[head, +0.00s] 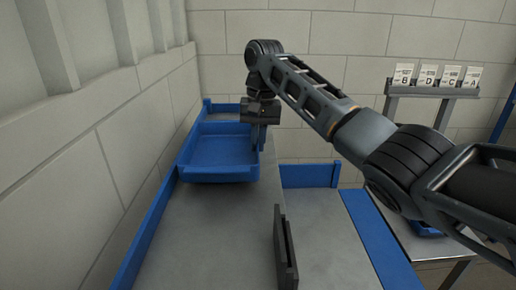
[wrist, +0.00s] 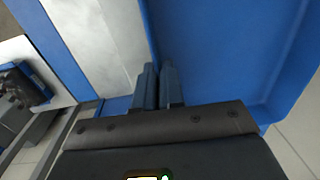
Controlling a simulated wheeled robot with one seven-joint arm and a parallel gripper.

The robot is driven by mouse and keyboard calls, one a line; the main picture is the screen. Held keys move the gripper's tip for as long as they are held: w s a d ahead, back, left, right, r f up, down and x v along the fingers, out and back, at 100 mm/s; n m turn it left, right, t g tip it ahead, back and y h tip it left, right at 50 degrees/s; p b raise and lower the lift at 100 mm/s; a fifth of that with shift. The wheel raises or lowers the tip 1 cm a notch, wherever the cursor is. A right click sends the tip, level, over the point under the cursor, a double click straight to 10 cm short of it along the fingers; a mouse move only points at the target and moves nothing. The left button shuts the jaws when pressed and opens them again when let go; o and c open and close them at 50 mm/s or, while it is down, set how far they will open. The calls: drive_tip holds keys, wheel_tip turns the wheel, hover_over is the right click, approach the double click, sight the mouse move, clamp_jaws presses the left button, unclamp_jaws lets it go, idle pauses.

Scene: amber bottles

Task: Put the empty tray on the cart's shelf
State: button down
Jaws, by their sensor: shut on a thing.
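The empty blue tray (head: 218,150) is at the far left end of the grey work surface, near the wall. Its inside is bare. My gripper (head: 259,146) points down at the tray's right edge and is shut on it. In the wrist view my fingers (wrist: 158,70) pinch the tray's rim, with the tray's blue inside (wrist: 230,50) to the right. I cannot tell whether the tray's bottom touches the surface. The cart's grey top (head: 433,245) shows at the right, partly hidden by my arm.
The grey surface (head: 215,240) has blue raised edges and a dark upright plate (head: 285,250) near the front. A rack with several cards lettered B, D, C and A (head: 438,77) stands at the right. Another blue tray (head: 428,230) is partly hidden below my arm.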

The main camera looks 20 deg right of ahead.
drive_tip(key=shift+f, duration=1.2)
drive_tip(key=shift+f, duration=0.1)
drive_tip(key=c, duration=1.2)
unclamp_jaws()
drive_tip(key=shift+c, duration=0.2)
wheel_tip(320, 180, up, 12)
drive_tip(key=shift+s+d+p, duration=0.15)
drive_tip(key=shift+d+p, duration=0.2)
drive_tip(key=shift+d, duration=0.05)
